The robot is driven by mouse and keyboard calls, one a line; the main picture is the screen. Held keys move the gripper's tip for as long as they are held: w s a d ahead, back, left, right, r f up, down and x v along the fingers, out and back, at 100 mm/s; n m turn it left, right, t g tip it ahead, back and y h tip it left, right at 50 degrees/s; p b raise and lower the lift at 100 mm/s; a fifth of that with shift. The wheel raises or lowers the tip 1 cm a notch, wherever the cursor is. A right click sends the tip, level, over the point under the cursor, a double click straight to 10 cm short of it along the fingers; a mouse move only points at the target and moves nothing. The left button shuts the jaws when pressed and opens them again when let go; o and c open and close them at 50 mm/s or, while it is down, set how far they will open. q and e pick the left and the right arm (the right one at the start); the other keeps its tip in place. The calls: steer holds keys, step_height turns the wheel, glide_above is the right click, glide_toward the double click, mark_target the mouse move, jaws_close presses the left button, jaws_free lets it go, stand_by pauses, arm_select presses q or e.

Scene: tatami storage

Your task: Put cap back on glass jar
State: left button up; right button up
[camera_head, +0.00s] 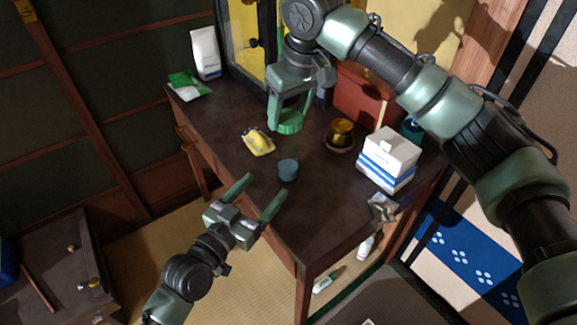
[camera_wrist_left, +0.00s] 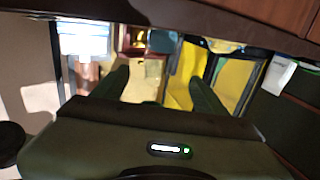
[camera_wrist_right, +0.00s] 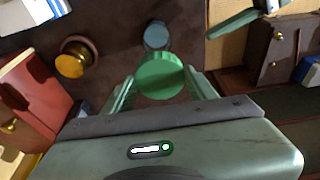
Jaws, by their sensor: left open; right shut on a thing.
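The green round cap (camera_head: 291,121) is between the fingers of my right gripper (camera_head: 289,117), which is shut on it above the back of the dark table. The cap (camera_wrist_right: 160,75) also shows in the right wrist view. A small glass jar with blue-grey contents (camera_head: 287,170) stands upright on the table, below and in front of the cap, apart from it. The jar (camera_wrist_right: 156,35) also shows just beyond the cap in the right wrist view. My left gripper (camera_head: 265,184) is open and empty by the table's front edge, left of and nearer than the jar.
A yellow packet (camera_head: 258,142) lies left of the jar. A brass-coloured pot (camera_head: 341,132) and a white-blue box (camera_head: 389,158) stand to the right. A crumpled silver thing (camera_head: 382,207) lies near the right front edge. The table (camera_head: 300,220) is clear in front of the jar.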

mark_target(282, 166)
arm_select(q)
steer(key=x, duration=1.1)
steer(key=shift+w+d, duration=0.2)
jaws_close()
arm_select(e)
steer(key=shift+f, duration=2.5)
